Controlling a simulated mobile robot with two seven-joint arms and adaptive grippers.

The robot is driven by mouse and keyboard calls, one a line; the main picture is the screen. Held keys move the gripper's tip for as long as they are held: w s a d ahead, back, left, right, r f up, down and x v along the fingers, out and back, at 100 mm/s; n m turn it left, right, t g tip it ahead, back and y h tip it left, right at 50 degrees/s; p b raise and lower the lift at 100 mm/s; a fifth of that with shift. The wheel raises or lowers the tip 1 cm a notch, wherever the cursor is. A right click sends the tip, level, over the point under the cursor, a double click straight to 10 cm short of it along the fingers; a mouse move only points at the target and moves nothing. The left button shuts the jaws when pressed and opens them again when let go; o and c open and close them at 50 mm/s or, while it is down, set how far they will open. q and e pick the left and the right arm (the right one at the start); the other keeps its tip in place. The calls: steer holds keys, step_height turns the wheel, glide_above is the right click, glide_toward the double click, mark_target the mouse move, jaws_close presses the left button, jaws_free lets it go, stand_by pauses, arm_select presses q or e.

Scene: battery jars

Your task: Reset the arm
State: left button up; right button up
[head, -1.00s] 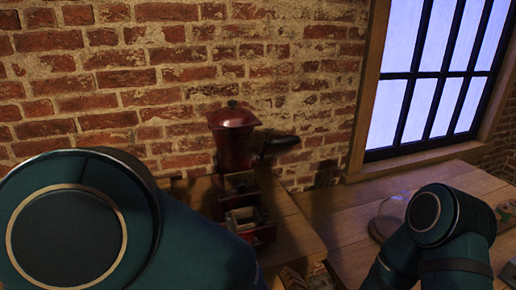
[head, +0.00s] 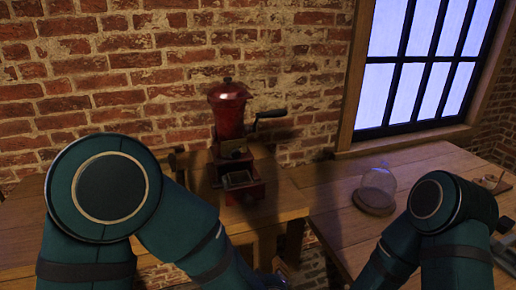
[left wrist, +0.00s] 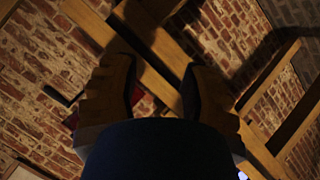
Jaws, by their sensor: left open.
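My left arm (head: 105,200) comes in from the left of the head view, bent at a large round teal joint, and runs down to the bottom edge. My left gripper (left wrist: 157,68) shows in the left wrist view with its two fingers spread apart and nothing between them. My right arm (head: 435,225) is bent at the lower right of the head view. I cannot make out its gripper.
A red coffee grinder (head: 230,110) with a dark crank stands on a wooden table (head: 285,200) behind my left arm. A glass dome (head: 378,185) stands on the right wooden table (head: 335,215). A brick wall and window are behind.

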arm_select(q)
steer(key=a+f+m+g+h, duration=0.35)
steer(key=a+f+g, duration=0.2)
steer(key=f, duration=0.65)
steer(key=s+a+f+m+g, duration=0.4)
steer(key=s+a+f, duration=0.3)
steer(key=s+f, duration=0.1)
steer(key=shift+s+f+h, duration=0.35)
steer(key=shift+s+f, duration=0.05)
steer(key=shift+s, duration=0.25)
